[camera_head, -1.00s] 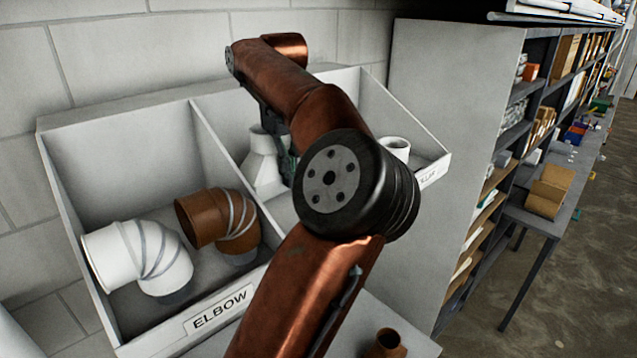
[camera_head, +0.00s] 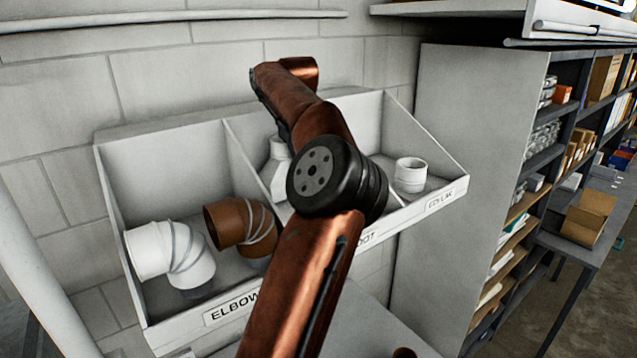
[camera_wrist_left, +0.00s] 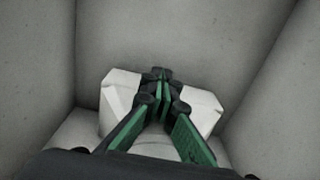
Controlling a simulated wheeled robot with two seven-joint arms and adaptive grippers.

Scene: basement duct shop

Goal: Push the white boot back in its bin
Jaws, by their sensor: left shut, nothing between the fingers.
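The white boot (camera_head: 277,168) stands in the middle bin, the one with the BOOT label (camera_head: 367,238), partly hidden behind my left arm in the head view. In the left wrist view the boot (camera_wrist_left: 206,106) is a pale block close to the bin's back wall (camera_wrist_left: 170,35). My left gripper (camera_wrist_left: 162,80) is shut, its green and black fingers in front of the boot's middle. I cannot tell whether the fingertips touch it. In the head view my left gripper is hidden behind the arm. My right gripper is in neither view.
The elbow bin on the left holds a white elbow (camera_head: 172,255) and a brown elbow (camera_head: 240,227). The collar bin on the right holds a white collar (camera_head: 410,174). Dividers (camera_head: 245,165) separate the bins. A tall shelf unit (camera_head: 465,170) stands at the right.

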